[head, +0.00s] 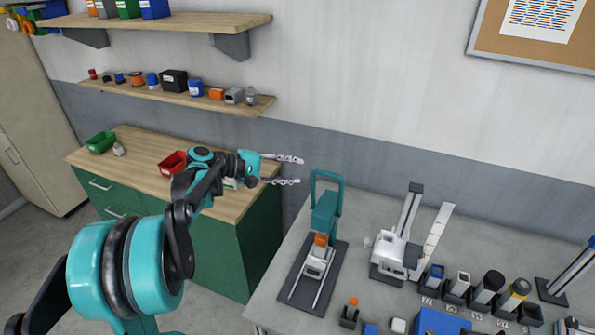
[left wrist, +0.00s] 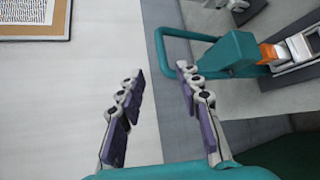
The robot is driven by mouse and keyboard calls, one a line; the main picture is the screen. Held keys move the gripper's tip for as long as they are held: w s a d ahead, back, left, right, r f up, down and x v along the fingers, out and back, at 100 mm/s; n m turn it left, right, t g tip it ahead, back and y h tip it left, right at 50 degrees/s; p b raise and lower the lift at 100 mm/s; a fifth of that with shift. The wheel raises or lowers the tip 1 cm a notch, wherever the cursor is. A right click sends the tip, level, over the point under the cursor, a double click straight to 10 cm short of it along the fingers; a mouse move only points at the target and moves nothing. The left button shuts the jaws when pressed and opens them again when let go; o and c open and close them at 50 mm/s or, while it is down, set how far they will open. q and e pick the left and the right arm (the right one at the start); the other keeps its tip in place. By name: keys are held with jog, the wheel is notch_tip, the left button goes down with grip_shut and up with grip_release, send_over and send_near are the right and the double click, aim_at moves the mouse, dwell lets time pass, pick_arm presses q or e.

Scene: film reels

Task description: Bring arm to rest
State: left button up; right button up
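My left arm comes in from the left in the head view. Its left gripper (head: 292,171) is held in the air, between the wooden counter and the grey worktable. Its two fingers are spread apart with nothing between them. In the left wrist view the gripper (left wrist: 157,75) also shows open and empty, with purple pads on the fingers. A teal-handled press (head: 325,212) stands on the worktable to the right of the gripper, apart from it. It also shows beyond the fingers in the left wrist view (left wrist: 235,52). My right gripper is not in view.
The grey worktable (head: 272,300) holds a white device (head: 398,250) and several cylinders and small containers. The wooden counter (head: 135,150) carries a green bin (head: 101,142) and a red bin (head: 172,163). Wall shelves (head: 170,93) hold small items above. A corkboard (head: 540,35) hangs at upper right.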

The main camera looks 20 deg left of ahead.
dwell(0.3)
pick_arm(q)
jog(key=s+d+f+m+g+y+b, duration=0.25)
jog(key=s+d+f+b, duration=0.2)
jog(key=s+f, duration=0.25)
jog(key=s+d+f+m+g+y+b, duration=0.1)
jog(key=s+d+f+m+y+b, duration=0.25)
jog(key=s+d+f, duration=0.35)
jog(key=s+a+f+m+t+y+b, duration=0.1)
jog(key=s+a+f+m+y+b, duration=0.2)
jog(key=s+f, duration=0.9)
jog(key=s+m+y+b, duration=0.1)
jog(key=m+b, duration=0.1)
jog(key=b, duration=0.1)
jog(key=shift+s+f+m+y, duration=0.25)
jog(key=shift+m+y, duration=0.15)
jog(key=shift+t, duration=0.25)
